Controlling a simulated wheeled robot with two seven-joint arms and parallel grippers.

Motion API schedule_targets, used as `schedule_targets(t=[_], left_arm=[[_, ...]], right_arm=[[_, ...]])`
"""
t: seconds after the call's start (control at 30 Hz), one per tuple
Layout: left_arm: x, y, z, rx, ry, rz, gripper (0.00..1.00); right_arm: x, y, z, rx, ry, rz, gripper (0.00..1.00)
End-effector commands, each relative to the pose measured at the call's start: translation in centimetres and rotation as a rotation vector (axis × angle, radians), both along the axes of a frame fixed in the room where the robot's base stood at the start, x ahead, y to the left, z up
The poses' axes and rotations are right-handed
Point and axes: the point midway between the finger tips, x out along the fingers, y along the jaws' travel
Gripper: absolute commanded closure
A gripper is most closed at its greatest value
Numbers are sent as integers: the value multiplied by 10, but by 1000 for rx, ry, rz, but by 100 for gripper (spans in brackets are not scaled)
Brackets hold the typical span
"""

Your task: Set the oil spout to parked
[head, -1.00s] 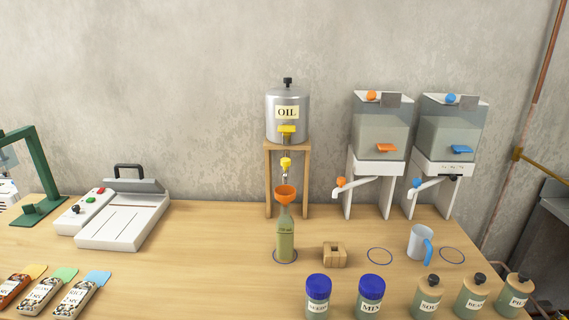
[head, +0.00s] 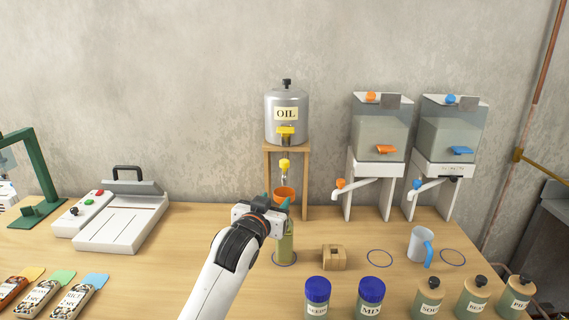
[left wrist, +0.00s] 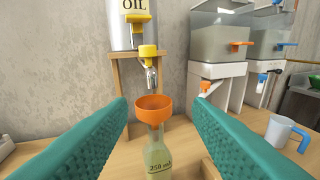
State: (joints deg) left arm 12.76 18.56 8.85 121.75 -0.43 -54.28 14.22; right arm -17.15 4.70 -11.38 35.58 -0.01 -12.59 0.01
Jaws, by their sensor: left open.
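The oil can (head: 286,122) is a silver drum on a wooden stand (head: 304,182). A yellow lever (head: 285,131) is on its front. Below hangs the oil spout, with a yellow knob (head: 284,164) and a metal nozzle; it also shows in the left wrist view (left wrist: 148,52). An orange funnel (left wrist: 153,107) sits in the neck of a bottle (left wrist: 158,156) under the nozzle. My left gripper (head: 281,203) is open, in front of the bottle and funnel in the head view. In the left wrist view its teal fingers stand apart, with the funnel between and beyond them. My right gripper is out of view.
A wooden block (head: 334,258) stands right of the bottle. Two dispensers (head: 381,125) with orange and blue parts stand at the right, and a mug (head: 419,244) is below them. Lidded jars (head: 370,295) line the front edge. A white sealer (head: 124,215) is at the left.

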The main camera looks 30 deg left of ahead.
Motion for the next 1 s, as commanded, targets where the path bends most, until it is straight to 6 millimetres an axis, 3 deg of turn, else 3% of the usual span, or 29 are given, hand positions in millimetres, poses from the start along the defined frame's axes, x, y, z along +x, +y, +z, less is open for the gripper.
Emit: schedule_targets(t=[0.03,0.1,0.2,0.37,0.7,1.0], left_arm=[[6,8,19,-2,-50,11,54],[10,15,34,-3,-92,19,54],[16,20,43,-5,-114,24,54],[36,26,44,-5,-114,24,54],[97,44,43,-4,-112,24,54],[123,52,42,-4,-113,24,54]], right_arm=[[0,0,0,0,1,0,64],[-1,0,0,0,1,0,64],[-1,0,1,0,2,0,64],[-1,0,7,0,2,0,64],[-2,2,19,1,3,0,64],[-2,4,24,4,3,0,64]])
